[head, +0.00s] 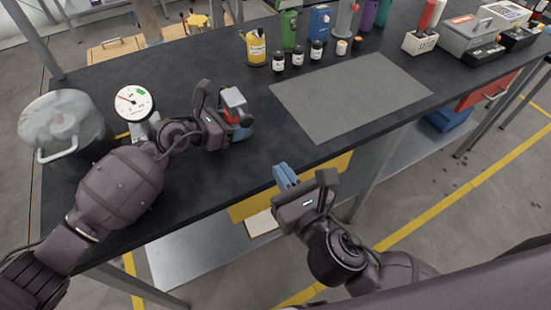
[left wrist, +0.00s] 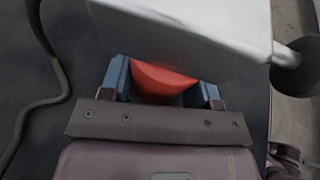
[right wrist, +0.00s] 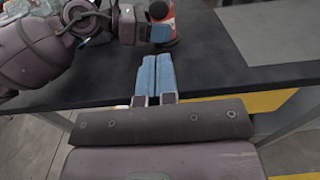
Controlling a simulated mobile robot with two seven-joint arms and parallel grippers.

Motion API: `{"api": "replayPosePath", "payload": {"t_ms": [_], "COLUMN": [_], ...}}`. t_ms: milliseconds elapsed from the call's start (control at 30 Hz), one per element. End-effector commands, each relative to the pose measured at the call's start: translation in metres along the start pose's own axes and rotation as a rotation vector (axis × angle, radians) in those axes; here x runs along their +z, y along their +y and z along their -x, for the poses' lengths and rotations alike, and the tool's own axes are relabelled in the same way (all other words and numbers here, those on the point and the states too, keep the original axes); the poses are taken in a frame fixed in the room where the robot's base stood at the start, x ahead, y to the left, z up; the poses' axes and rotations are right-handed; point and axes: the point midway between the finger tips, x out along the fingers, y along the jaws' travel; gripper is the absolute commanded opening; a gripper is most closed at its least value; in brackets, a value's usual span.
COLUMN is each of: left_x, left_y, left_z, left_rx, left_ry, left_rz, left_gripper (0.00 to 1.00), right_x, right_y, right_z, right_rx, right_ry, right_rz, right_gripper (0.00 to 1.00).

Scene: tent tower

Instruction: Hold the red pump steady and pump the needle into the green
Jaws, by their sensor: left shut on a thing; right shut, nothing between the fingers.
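The red pump (head: 230,117) stands on the dark bench near its front edge, with a pale metal block (head: 233,99) on top. My left gripper (head: 238,121) is shut around its red body, which shows between the blue fingers in the left wrist view (left wrist: 162,82). The metal block hides part of the grip there. A dark round knob (left wrist: 297,52) sticks out from the block. My right gripper (head: 286,176) is shut and empty, in front of the bench edge.
A large metal pot (head: 62,122) stands left of the gauge. A grey mat (head: 350,97) lies right of the pump. Several bottles (head: 298,54) and tools line the back. A yellow drawer front (head: 325,181) is under the bench edge.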

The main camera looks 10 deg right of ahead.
Motion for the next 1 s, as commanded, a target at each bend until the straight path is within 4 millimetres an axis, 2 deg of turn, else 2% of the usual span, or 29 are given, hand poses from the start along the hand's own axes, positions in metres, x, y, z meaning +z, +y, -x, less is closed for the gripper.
{"api": "replayPosePath", "payload": {"t_ms": [400,600,800,1000], "left_x": [0.000,0.000,0.000,0.000], "left_y": [0.000,0.000,0.000,0.000], "left_z": [0.000,0.000,0.000,0.000], "left_rx": [0.000,0.000,0.000,0.000], "left_ry": [-0.001,-0.001,-0.001,-0.001], "left_rz": [0.000,0.000,0.000,0.000], "left_gripper": [0.19,0.19,0.19,0.19], "right_x": [0.001,0.001,0.000,0.000], "right_y": [0.000,0.000,0.000,0.000], "right_z": [-0.073,-0.104,-0.121,-0.126], "right_rx": [0.000,0.000,0.000,0.000], "right_ry": [-0.002,-0.002,0.000,0.000], "right_rz": [0.001,0.000,0.000,0.000], "right_gripper": [0.00,0.00,0.00,0.00]}}
